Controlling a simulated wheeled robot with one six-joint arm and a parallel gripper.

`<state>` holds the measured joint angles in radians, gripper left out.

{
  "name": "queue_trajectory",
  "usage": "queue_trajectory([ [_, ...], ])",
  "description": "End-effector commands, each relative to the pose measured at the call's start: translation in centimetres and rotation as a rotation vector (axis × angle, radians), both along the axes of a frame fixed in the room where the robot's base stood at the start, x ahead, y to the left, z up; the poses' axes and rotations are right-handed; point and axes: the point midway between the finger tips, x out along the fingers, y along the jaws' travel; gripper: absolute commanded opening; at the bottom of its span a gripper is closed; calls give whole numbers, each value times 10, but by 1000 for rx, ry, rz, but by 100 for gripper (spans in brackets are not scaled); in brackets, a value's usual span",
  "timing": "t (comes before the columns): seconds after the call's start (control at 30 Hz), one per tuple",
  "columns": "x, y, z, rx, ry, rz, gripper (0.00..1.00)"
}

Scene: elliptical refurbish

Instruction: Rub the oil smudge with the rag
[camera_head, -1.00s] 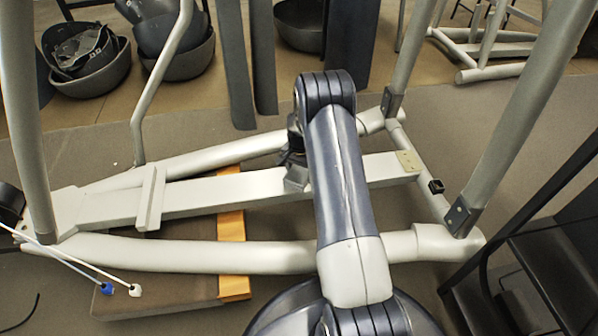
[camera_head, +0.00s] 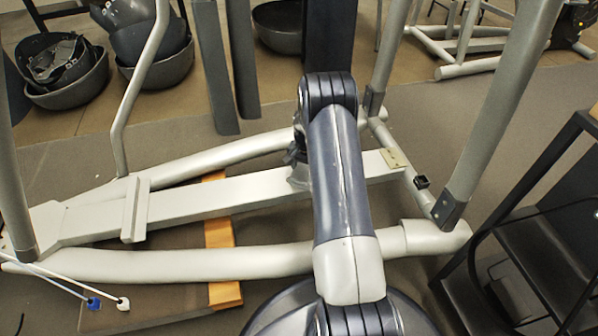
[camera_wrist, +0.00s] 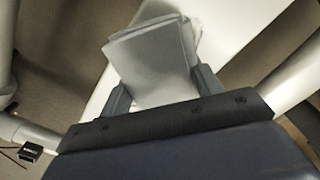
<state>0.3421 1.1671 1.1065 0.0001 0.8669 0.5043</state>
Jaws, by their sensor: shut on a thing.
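The rag is a folded pale grey cloth (camera_wrist: 152,66) in the wrist view. My gripper (camera_wrist: 162,88) is shut on it, with one finger at each side of the cloth. The rag lies over or just above the white central beam of the elliptical frame (camera_wrist: 228,28); I cannot tell if it touches. A faint brownish mark shows on the beam beyond the rag's top edge, perhaps the oil smudge, mostly hidden by the cloth. In the head view the same beam (camera_head: 225,199) runs across the middle, and my arm hides most of the gripper.
An orange-edged board (camera_head: 226,294) lies under the frame. Uprights rise at the frame's right end (camera_head: 497,110). A dark stepped stand (camera_head: 545,245) is at right. Dark bowls (camera_head: 68,92) stand at back left. Two cables with blue and white ends (camera_head: 93,303) hang at lower left.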

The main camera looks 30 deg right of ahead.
Motion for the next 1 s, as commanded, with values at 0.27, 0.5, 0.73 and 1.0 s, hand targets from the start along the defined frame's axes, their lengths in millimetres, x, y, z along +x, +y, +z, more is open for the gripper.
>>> queue_trajectory([
  [0.27,-3,-11,-1,0,1,0,43],
  [0.5,-7,-31,-1,0,3,-1,43],
  [0.73,-10,-42,-1,0,3,0,43],
  [1.0,-13,-59,-1,1,2,-2,43],
])
